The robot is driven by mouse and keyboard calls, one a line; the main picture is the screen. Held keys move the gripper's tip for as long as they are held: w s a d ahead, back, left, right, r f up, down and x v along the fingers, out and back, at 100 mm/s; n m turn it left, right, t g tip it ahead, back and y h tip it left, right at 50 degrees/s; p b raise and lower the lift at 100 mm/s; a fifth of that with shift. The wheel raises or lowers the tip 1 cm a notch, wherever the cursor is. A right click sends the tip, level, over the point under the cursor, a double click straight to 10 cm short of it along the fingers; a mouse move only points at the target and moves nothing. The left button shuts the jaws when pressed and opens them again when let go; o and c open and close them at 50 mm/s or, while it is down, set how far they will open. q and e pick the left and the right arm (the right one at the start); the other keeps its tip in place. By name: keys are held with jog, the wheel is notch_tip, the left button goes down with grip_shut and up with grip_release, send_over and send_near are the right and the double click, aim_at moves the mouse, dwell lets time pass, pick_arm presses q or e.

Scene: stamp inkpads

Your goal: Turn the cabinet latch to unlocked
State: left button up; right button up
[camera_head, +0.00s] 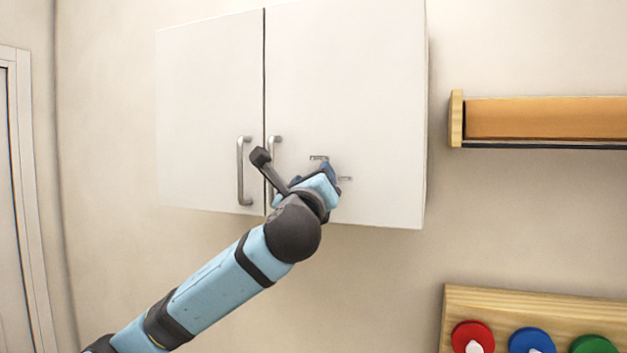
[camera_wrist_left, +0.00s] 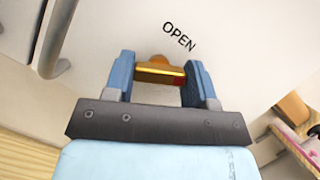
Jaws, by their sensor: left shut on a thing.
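The white cabinet (camera_head: 345,80) hangs on the wall with two doors. The brass-coloured latch (camera_wrist_left: 160,71) sits on the cabinet door (camera_wrist_left: 105,25), below and a little left of the printed word OPEN in the left wrist view. My left gripper (camera_wrist_left: 160,80) is shut on the latch, with a blue finger on each side of it. In the head view my left gripper (camera_head: 330,176) is at the right door's lower part, and my wrist hides the latch. Two small labels near it are too small to read. My right gripper is not in view.
Two vertical bar handles, the left one (camera_head: 243,170) and the right one (camera_head: 273,170), stand left of my gripper. A wooden wall shelf (camera_head: 456,118) is at the right. A wooden board (camera_head: 460,300) with coloured round pieces is at lower right.

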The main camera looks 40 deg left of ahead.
pick_arm(q)
jog(key=shift+r+n+g+y+p, duration=0.2)
jog(key=shift+n+g+p, duration=0.65)
jog(key=shift+n, duration=1.6)
jog(key=shift+f+n+g+y+p, duration=0.15)
jog(key=shift+n+g+y+p, duration=0.45)
jog(key=shift+n, duration=1.8)
jog(key=shift+r+n+g+p, duration=0.1)
jog(key=shift+n+g+p, duration=0.9)
jog(key=shift+n, duration=1.45)
jog(key=shift+g, duration=0.25)
jog(key=o, duration=0.9)
jog(key=shift+o, duration=0.2)
